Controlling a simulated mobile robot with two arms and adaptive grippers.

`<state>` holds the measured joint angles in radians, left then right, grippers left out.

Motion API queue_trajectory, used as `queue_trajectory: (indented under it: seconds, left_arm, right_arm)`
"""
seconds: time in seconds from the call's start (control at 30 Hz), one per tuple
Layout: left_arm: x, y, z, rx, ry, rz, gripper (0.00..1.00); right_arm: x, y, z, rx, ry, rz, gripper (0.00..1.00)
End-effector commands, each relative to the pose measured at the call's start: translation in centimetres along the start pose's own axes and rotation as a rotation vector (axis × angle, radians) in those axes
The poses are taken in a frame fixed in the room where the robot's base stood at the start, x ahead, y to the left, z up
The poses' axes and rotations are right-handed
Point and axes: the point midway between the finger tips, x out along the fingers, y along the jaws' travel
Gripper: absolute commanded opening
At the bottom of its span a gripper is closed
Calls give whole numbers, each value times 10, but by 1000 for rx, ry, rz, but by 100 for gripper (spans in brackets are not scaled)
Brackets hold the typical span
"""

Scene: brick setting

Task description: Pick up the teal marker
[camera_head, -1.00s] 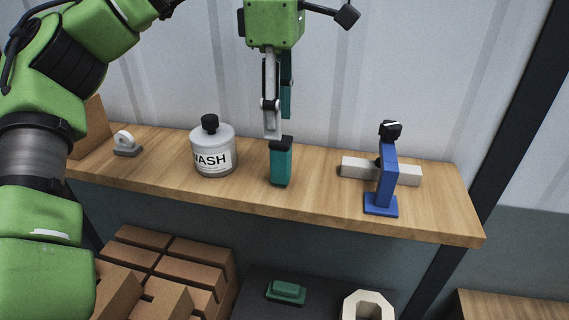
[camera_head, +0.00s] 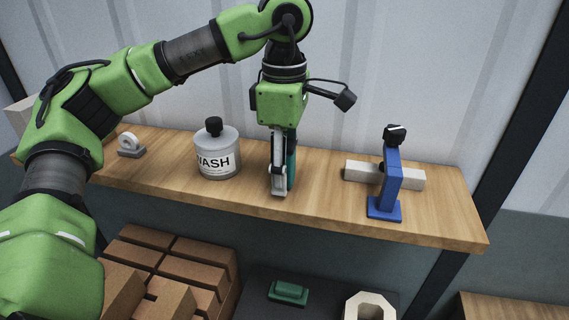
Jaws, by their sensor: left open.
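The teal marker (camera_head: 291,168) stands upright near the middle of the wooden shelf board. It is mostly hidden in the head view; only a narrow teal strip shows, and I cannot tell where it parts from the far finger. My left gripper (camera_head: 284,182) points straight down at the marker's place, with its near grey finger in front of it and fingertips low near the board. The left gripper is open, its fingers around or right beside the marker; contact cannot be made out. My right gripper is not in view.
A white WASH bottle (camera_head: 218,154) stands left of the left gripper. A blue stand (camera_head: 388,185) and a pale bar (camera_head: 411,178) are to the right. A small grey-white bracket (camera_head: 130,146) is far left. Brown boxes (camera_head: 165,262) sit below. Board is clear on both sides of the gripper.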

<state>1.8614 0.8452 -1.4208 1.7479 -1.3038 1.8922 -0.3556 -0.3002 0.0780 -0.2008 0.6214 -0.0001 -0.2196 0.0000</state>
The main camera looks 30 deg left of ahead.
Motion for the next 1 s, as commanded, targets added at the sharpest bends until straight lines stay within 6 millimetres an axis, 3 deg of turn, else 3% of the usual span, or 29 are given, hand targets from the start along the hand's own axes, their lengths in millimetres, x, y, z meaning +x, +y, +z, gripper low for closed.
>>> queue_trajectory:
  seconds: [0.13, 0.3, 0.77, 0.87, 0.97, 1.0]
  left_arm:
    - [0, 0, 0, 0, 0, 0, 43]
    - [0, 0, 0, 0, 0, 0, 2]
    - [-4, 1, 1, 0, -1, 2, 2]
    - [-12, 1, 1, 0, -2, 3, 2]
    - [-27, 1, 2, 1, -4, 4, 2]
    - [-39, -5, 2, 2, -2, 8, 2]
  right_arm:
    - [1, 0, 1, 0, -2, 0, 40]
    - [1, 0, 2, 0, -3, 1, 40]
    - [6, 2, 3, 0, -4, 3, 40]
    - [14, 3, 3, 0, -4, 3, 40]
    - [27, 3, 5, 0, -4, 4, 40]
    - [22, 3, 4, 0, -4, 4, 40]
